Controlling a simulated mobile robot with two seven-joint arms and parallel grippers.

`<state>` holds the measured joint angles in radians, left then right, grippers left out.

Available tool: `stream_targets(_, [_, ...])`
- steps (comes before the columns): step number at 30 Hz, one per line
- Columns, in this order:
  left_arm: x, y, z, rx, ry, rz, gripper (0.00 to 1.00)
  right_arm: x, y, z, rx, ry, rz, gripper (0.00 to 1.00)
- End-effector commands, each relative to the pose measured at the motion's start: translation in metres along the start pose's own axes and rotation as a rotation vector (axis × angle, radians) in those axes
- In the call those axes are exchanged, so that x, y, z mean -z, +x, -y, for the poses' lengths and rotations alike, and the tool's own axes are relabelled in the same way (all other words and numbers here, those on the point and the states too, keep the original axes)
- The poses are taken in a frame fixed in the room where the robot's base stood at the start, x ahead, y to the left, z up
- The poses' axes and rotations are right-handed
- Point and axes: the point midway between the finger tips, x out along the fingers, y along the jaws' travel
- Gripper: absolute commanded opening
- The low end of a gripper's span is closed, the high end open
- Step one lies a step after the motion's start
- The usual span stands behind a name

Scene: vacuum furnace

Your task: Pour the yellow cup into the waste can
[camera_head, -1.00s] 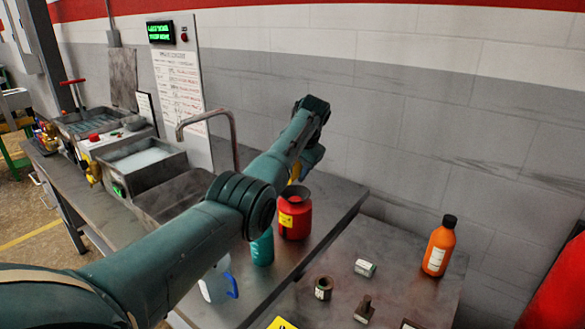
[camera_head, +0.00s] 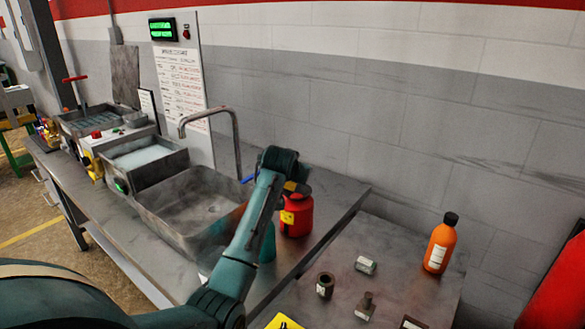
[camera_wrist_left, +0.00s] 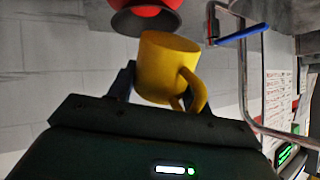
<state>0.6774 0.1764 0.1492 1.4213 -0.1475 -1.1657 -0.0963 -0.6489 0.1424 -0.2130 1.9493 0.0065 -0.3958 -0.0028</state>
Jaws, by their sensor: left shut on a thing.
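The waste can (camera_head: 297,218) is red with a dark funnel-like top and a yellow label, standing on the bench right of the sink. It also shows at the top of the left wrist view (camera_wrist_left: 150,18), upside down in that picture. My left gripper (camera_wrist_left: 165,90) is shut on the yellow cup (camera_wrist_left: 165,62), whose handle points to the lower right there. The cup appears close to the can's mouth; its contents cannot be seen. In the head view my left gripper (camera_head: 297,187) is at the can's top, and my arm hides the cup. My right gripper is not in view.
A sink (camera_head: 190,205) with a tall tap (camera_head: 236,140) and a blue lever (camera_head: 248,178) lies left of the can. A teal container (camera_head: 268,243) is partly behind my arm. An orange bottle (camera_head: 438,245) and several small parts stand on the lower table at right.

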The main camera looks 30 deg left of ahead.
Motion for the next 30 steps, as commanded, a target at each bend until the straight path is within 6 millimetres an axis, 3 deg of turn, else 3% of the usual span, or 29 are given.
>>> stream_targets(3, [-0.007, 0.001, -0.001, -0.002, -0.058, -0.130, 0.21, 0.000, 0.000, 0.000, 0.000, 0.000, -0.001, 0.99])
stream_targets(5, [-0.017, 0.008, -0.004, 0.000, -0.087, -0.201, 0.21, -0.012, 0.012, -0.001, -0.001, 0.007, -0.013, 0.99])
stream_targets(17, [-0.024, 0.013, -0.006, -0.001, -0.236, -0.548, 0.21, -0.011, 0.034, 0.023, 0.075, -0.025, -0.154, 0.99])
stream_targets(20, [-0.025, 0.014, -0.007, -0.001, -0.265, -0.615, 0.21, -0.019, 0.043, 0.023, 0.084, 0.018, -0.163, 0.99])
stream_targets(21, [-0.013, 0.005, -0.003, -0.001, -0.267, -0.619, 0.21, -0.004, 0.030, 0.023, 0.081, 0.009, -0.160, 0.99])
stream_targets(22, [-0.007, 0.001, -0.001, 0.000, -0.267, -0.620, 0.21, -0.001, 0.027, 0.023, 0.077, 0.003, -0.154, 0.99])
stream_targets(30, [0.015, -0.014, 0.006, 0.000, -0.264, -0.615, 0.21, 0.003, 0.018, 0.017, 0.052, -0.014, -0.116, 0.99])
